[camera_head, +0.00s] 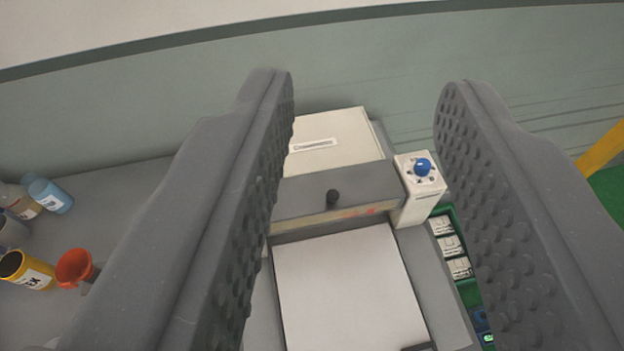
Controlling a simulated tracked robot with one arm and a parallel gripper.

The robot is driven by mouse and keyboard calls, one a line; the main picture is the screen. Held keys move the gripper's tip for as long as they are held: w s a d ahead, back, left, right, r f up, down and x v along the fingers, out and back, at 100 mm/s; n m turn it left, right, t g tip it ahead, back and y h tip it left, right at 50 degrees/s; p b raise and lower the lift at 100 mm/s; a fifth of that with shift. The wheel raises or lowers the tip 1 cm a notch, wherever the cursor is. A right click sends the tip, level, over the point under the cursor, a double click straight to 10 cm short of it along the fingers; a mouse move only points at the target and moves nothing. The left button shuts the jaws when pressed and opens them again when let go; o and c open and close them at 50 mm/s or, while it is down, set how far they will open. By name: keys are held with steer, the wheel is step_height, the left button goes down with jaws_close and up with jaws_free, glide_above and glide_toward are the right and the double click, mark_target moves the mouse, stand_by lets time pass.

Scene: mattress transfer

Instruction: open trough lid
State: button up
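My gripper (364,88) is open, with its two dark studded fingers wide apart and nothing between them. Between the fingers, farther off, is a machine with a grey bar (298,198) across it. A small black knob (333,198) stands on this bar, which may be the trough lid; I cannot tell for sure. The bar looks closed flat. A white block with a blue knob (423,167) sits at its right end. A flat white plate (350,285) lies in front of the bar. The left finger hides the machine's left side.
A cream box (335,145) stands behind the bar. A green rack with white pieces (447,240) is at the right. Bottles (50,195), a yellow container (27,270) and an orange funnel (75,267) stand on the grey table at left. A yellow post (603,148) shows far right.

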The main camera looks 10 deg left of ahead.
steer(key=shift+o, duration=0.6)
steer(key=shift+s+d, duration=0.1)
steer(key=shift+d, duration=0.15)
steer(key=shift+o, duration=0.4)
steer(key=m+g+h+p, duration=0.2)
steer(key=m+g+p, duration=0.3)
steer(key=g, duration=0.7)
glide_above(333, 193)
steer(key=s+a, duration=0.3)
steer(key=s, duration=0.2)
step_height(333, 193, down, 30)
steer(key=f, duration=0.1)
steer(key=shift+m+t, duration=0.3)
steer(key=x, duration=1.3)
steer(key=shift+d+r, duration=0.1)
steer(key=shift+d, duration=0.1)
